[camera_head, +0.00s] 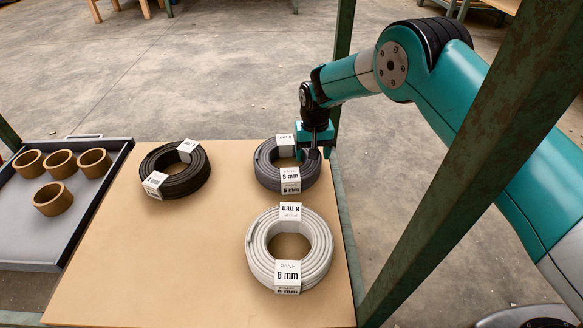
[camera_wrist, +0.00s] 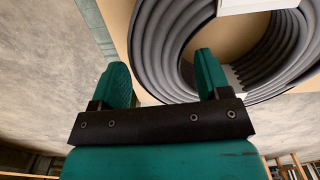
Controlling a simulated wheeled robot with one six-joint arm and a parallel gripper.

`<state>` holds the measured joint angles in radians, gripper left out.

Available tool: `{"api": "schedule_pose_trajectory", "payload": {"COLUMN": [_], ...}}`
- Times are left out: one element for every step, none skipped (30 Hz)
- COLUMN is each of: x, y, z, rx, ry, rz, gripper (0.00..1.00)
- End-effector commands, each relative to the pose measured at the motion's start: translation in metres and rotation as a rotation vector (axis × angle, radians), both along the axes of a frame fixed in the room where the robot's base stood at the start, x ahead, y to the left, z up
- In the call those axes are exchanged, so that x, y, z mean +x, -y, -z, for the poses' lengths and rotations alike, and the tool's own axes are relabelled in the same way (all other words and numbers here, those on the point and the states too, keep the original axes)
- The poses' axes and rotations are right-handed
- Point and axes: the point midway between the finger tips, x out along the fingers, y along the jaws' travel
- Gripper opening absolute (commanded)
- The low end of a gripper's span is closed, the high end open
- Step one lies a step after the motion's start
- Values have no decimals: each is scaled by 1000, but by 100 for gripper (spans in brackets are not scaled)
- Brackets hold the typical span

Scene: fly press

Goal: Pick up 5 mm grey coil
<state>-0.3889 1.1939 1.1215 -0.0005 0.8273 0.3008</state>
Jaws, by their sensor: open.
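The 5 mm grey coil (camera_head: 268,172) lies flat at the back right of the tan board, with white labels on it. My gripper (camera_head: 313,153) is at the coil's right side, pointing down. In the wrist view the coil's ribbed grey ring (camera_wrist: 165,45) fills the upper right. My gripper (camera_wrist: 161,75) is open and empty there. The left finger shows outside the ring and the right finger over its inner edge, so the ring's side shows between them. I cannot tell how far down the fingertips reach.
A white 8 mm coil (camera_head: 258,262) lies in front of the grey one, and a black coil (camera_head: 186,182) to its left. A grey tray (camera_head: 30,238) with several brown rings (camera_head: 62,164) stands at the left. Green posts (camera_head: 455,165) frame the board (camera_head: 160,262).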

Motion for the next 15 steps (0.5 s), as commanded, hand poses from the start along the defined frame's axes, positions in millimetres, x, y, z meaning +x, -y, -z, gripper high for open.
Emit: {"api": "schedule_pose_trajectory", "payload": {"x": [0,0,0,0,1,1,1,1,1,1,1,1,1,0,0], "y": [0,0,0,0,0,0,0,0,0,0,0,0,0,0,0], "z": [16,21,25,28,29,29,29,28,27,27,27,27,27,27,27], "rx": [0,0,0,1,1,1,1,1,1,1,1,1,1,1,1], "ry": [-1,0,1,2,2,2,3,3,2,2,2,2,2,2,2], "rz": [0,0,0,0,0,0,0,0,0,0,0,0,0,0,0], "gripper": [70,70,70,70,70,70,70,70,70,70,70,65,58,52,42]}}
